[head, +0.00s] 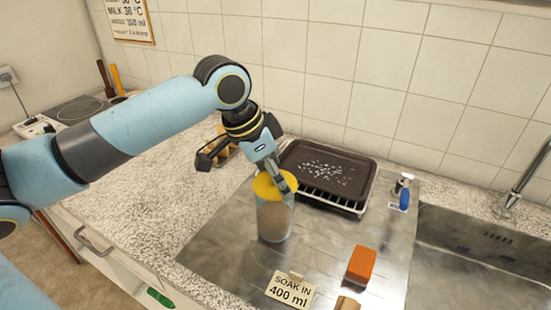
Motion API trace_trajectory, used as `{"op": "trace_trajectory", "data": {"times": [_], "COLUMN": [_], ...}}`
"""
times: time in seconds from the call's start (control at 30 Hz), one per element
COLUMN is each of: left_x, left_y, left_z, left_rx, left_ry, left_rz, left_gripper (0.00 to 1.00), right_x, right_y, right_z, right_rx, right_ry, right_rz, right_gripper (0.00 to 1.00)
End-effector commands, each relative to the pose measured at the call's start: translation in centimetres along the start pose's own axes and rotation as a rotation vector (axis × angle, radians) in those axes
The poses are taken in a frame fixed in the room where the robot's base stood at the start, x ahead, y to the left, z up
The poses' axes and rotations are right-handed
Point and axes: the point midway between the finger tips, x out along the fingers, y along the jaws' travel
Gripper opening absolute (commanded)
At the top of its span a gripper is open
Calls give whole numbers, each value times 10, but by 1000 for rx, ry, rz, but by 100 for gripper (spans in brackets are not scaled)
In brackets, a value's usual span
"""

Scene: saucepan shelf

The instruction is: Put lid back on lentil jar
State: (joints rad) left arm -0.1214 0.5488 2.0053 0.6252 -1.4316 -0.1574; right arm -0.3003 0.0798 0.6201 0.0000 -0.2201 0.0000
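A clear jar (275,222) with brownish-pink contents stands upright on the steel drainboard, left of the tray. A round yellow lid (264,186) is at the jar's mouth, roughly level. I cannot tell whether it is seated or just above the rim. My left gripper (283,184) comes down from the upper left, its fingertip end over the right part of the lid. It overlaps the lid in this view, and I cannot tell whether it grips it. My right gripper is not in view.
A dark tray (322,172) with white grains sits on a white rack behind the jar. A "SOAK IN 400 ml" card (290,290) and an orange block (361,265) are in front.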

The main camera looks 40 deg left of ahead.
Motion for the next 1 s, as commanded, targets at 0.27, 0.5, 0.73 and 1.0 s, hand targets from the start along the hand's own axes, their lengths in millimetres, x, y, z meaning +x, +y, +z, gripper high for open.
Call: {"op": "trace_trajectory", "data": {"times": [0.27,0.5,0.73,1.0], "left_x": [0,1,3,3], "left_y": [0,0,0,0], "left_z": [0,1,2,2], "left_rx": [0,-1,-1,0], "left_ry": [0,-2,-1,-1], "left_rz": [0,1,0,0], "left_gripper": [52,52,52,52], "right_x": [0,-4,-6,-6], "right_y": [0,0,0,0], "right_z": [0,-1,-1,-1], "right_rx": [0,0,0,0], "right_ry": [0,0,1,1], "right_rz": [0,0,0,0], "right_gripper": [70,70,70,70]}}
